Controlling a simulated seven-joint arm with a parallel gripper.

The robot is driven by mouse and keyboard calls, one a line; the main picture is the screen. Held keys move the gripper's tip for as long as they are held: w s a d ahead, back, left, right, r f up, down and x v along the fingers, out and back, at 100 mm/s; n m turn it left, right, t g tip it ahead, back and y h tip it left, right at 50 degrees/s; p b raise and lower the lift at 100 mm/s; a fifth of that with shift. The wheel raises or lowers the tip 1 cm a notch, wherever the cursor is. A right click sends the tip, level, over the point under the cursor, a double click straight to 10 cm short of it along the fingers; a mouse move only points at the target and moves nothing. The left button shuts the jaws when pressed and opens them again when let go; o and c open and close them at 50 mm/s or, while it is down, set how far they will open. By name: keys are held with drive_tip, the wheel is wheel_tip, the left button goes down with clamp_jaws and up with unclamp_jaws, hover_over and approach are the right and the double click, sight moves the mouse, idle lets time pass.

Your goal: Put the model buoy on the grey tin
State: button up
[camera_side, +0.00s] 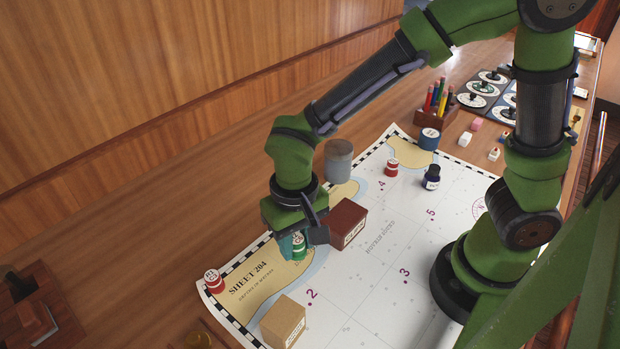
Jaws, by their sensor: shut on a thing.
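My gripper (297,236) is shut on a small green-and-white piece, which I take as the model buoy (299,248). Part of it is hidden by the fingers. It is low over the chart near the tan land area, and I cannot tell whether it touches the chart. The grey tin (339,163) is a upright cylinder at the chart's back edge, beyond my gripper. Its top looks bare.
A dark red box (348,223) stands close to the right of my gripper. A tan box (283,321) is at the front. Red labelled pieces (391,168) (215,281), an ink bottle (432,177), a blue tin (429,140) and a pencil holder (435,117) stand around.

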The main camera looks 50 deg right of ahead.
drive_tip(key=shift+w+d+r, duration=0.2)
drive_tip(key=shift+d+r, duration=0.05)
drive_tip(key=shift+r, duration=0.35)
drive_tip(key=shift+w+d+r, duration=0.2)
drive_tip(key=shift+r, duration=0.4)
drive_tip(key=w+d+r+m, duration=0.1)
drive_tip(key=d+r+m, duration=0.15)
drive_tip(key=d, duration=0.45)
drive_tip(key=w+d+r+m, duration=0.1)
drive_tip(key=d+m, duration=0.2)
drive_tip(key=d, duration=0.3)
drive_tip(key=s+d+m, duration=0.5)
drive_tip(key=s+d, duration=0.1)
drive_tip(key=d, duration=0.5)
hover_over(339, 146)
drive_tip(key=shift+s+a+f, duration=0.1)
drive_tip(key=shift+s+f, duration=0.15)
drive_tip(key=shift+s, duration=0.1)
drive_tip(key=shift+w+f, duration=0.15)
drive_tip(key=shift+f, duration=0.75)
drive_tip(key=shift+w+f, duration=0.15)
drive_tip(key=shift+f, duration=0.7)
drive_tip(key=shift+f, duration=0.1)
drive_tip(key=o, duration=1)
